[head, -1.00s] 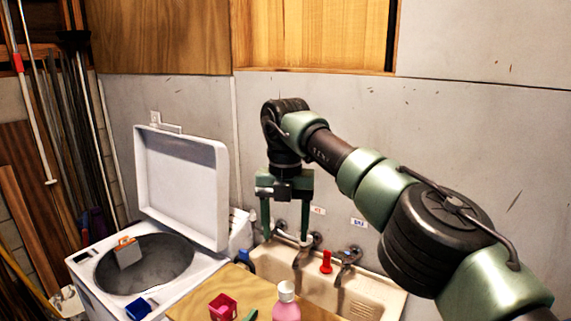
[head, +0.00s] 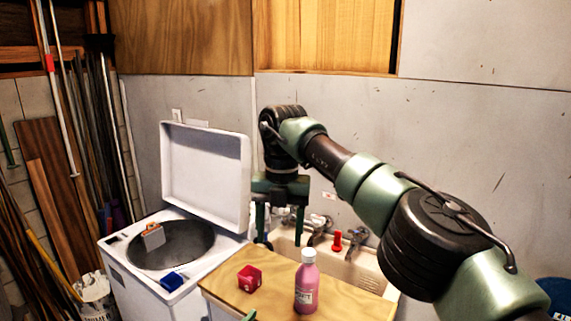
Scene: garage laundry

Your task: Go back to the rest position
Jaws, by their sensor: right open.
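My right gripper (head: 280,233) comes in from the right on a green and black arm. It hangs pointing down in front of the grey wall, with its two green fingers apart and nothing seen between them. In the picture it lies just right of the open washer lid (head: 207,178) and overlaps the left end of the sink (head: 345,272).
A wooden counter (head: 225,283) bears a pink bottle (head: 306,285) and a red cube (head: 250,278). The open-topped washer (head: 125,275) holds a grey-and-orange item (head: 153,237), with a blue block (head: 172,281) on its rim. Poles and boards lean at left.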

